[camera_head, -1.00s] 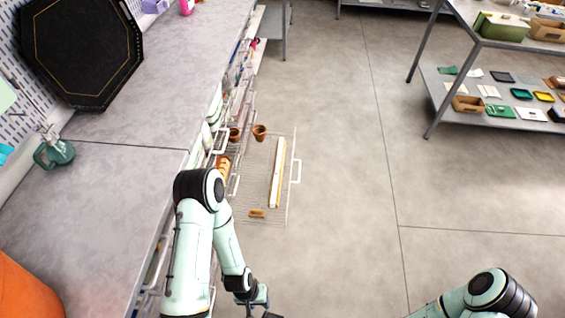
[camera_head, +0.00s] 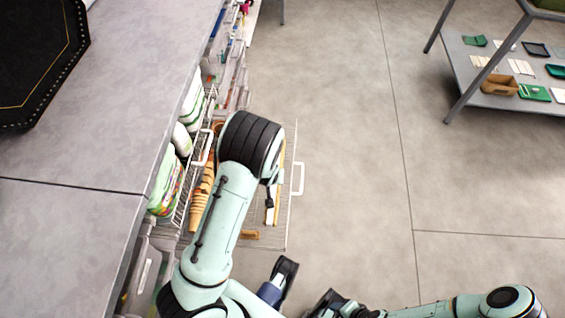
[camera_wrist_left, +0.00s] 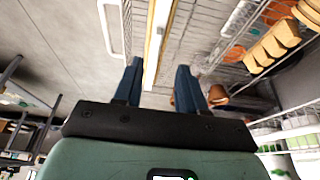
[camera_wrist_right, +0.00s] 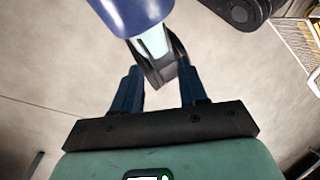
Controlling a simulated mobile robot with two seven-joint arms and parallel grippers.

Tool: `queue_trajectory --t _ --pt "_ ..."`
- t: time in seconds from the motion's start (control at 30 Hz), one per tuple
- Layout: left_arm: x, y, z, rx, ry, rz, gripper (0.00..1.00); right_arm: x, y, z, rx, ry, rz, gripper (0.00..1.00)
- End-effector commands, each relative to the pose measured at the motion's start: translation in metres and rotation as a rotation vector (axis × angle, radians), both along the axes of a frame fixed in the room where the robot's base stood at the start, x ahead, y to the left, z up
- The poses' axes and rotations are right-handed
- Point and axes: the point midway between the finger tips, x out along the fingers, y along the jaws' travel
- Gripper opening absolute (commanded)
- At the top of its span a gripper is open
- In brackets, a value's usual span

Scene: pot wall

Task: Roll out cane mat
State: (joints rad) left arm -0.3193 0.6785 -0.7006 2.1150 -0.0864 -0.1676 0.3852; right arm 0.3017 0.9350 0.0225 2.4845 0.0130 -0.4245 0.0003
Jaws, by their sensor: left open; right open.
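A long narrow pale strip with a tan side (camera_head: 273,208) lies in the pulled-out wire drawer (camera_head: 291,215); I cannot tell if it is the rolled cane mat. My left arm covers much of it in the head view. In the left wrist view the strip (camera_wrist_left: 157,30) runs between and beyond the fingers of my open, empty left gripper (camera_wrist_left: 157,68). My right gripper (camera_wrist_right: 160,66) is open in the right wrist view. A blue and white robot link with a dark end shows between its fingers, over the floor. No unrolled mat is visible.
A stack of terracotta pots (camera_head: 203,185) lies beside the strip. A small tan piece (camera_head: 250,235) is near the drawer front. Green and white bags (camera_head: 165,185) fill the shelf under the grey worktop (camera_head: 80,215). A drawer handle (camera_head: 299,179) sticks out.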

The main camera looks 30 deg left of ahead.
Motion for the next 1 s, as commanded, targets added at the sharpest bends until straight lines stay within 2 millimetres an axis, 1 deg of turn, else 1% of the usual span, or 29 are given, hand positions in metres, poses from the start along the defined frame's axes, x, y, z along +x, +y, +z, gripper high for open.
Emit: queue_trajectory --t 0.03,0.13,0.27,0.37,0.5,0.7,0.83,1.0 --pt "0.004 0.001 0.001 0.004 -0.009 0.003 0.40 0.000 0.000 -0.003 0.000 0.000 0.000 0.43" --pt "0.007 0.004 0.003 0.008 -0.017 0.007 0.40 0.000 0.000 -0.004 -0.001 -0.001 -0.001 0.43" --pt "0.011 0.006 -0.006 0.010 -0.019 0.009 0.40 0.001 0.000 -0.007 -0.002 -0.004 -0.002 0.43" --pt "0.016 0.009 -0.022 0.009 -0.016 0.010 0.40 0.003 -0.001 -0.011 -0.003 -0.010 -0.003 0.43" --pt "0.025 0.015 -0.051 0.010 -0.015 0.010 0.40 0.006 -0.001 -0.019 -0.004 -0.020 -0.005 0.43" --pt "0.039 0.022 -0.089 0.009 -0.017 0.009 0.40 0.022 -0.007 -0.033 -0.024 -0.064 -0.023 0.43" --pt "0.046 0.026 -0.106 0.009 -0.017 0.008 0.40 0.031 -0.012 -0.039 -0.036 -0.089 -0.033 0.43" --pt "0.051 0.028 -0.117 0.007 -0.019 0.009 0.40 0.037 -0.014 -0.043 -0.043 -0.105 -0.039 0.43"
